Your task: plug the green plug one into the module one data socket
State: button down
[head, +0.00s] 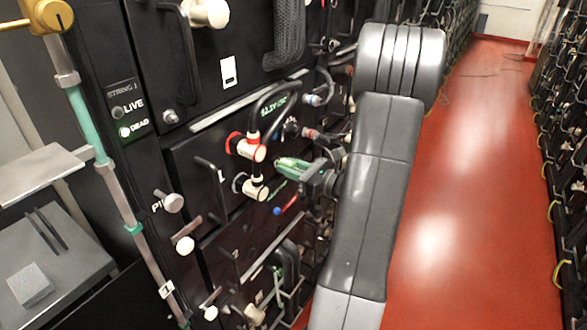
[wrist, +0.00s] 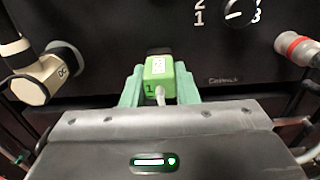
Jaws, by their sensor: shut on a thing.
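My gripper (wrist: 159,88) is shut on the green plug one (wrist: 158,70), which carries a "1" and has a pale cable at its near end. The plug sits between two pale green fingers, facing the black module front (wrist: 220,60). A dark recess or socket (wrist: 159,51) shows just beyond the plug; the plug covers much of it, and I cannot tell whether the two touch. In the head view my gripper (head: 302,170) is close to the module front (head: 185,155), with the green plug (head: 290,164) at its tip.
In the wrist view a cream "DC" connector (wrist: 35,80) is at the left and a red-ringed grey connector (wrist: 298,47) at the right. A numbered dial (wrist: 238,14) is above. In the head view, a black cable (head: 262,105) loops close by; the red floor (head: 450,190) is clear.

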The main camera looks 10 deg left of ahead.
jog(key=shift+w+a, duration=0.15)
jog(key=shift+a, duration=0.25)
jog(key=c, duration=1.1)
grip_release()
jog(key=shift+a, duration=0.1)
jog(key=shift+o, duration=0.2)
jog(key=b+v, duration=0.1)
jog(key=v, duration=1.3)
jog(key=shift+b, duration=0.35)
